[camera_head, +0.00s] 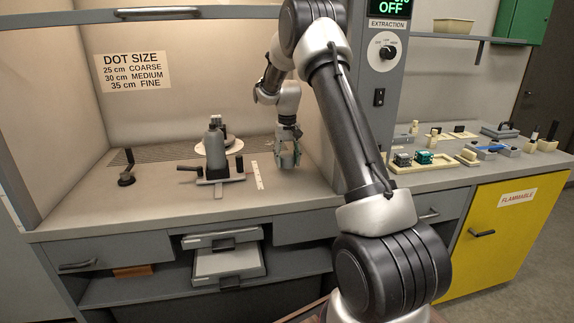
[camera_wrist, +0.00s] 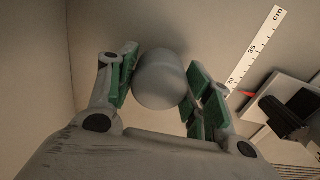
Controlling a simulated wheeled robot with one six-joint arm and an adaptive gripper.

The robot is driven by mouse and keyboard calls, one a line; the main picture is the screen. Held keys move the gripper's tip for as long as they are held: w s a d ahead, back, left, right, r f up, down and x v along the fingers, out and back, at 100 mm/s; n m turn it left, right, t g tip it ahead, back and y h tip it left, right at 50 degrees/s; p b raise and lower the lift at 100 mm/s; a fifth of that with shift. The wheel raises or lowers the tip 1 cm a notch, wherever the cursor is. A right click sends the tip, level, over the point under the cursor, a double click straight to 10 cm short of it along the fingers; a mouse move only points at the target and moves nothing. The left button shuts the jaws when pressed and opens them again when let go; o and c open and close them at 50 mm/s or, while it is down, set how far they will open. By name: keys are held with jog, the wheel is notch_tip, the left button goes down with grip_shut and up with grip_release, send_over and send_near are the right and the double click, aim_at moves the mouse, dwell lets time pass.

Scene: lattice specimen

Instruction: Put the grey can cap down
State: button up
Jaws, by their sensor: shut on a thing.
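The grey can cap (camera_wrist: 160,80) is a smooth, rounded grey piece between my two green-padded fingers in the wrist view. My gripper (camera_wrist: 160,88) is shut on it, with a pad against each side. In the head view my gripper (camera_head: 288,158) points down, low over the bench top inside the booth. The cap is too small to make out clearly there. A grey spray can (camera_head: 214,148) stands upright to the left of my gripper, on a dark holder with side handles (camera_head: 219,179). I cannot tell whether the cap touches the bench.
A white ruler strip (camera_head: 257,174) lies between the holder and my gripper. A white disc (camera_head: 233,147) is behind the can, and a dark clamp-like tool (camera_head: 127,170) stands at left. Bare bench top (camera_head: 160,210) lies in front. The booth's right post (camera_head: 372,100) is close to my arm.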

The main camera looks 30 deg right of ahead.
aim_at(287, 155)
jog(key=shift+f, duration=1.05)
jog(key=o, duration=0.7)
jog(key=shift+f, duration=0.15)
notch_tip(287, 155, up, 8)
jog(key=shift+f, duration=0.1)
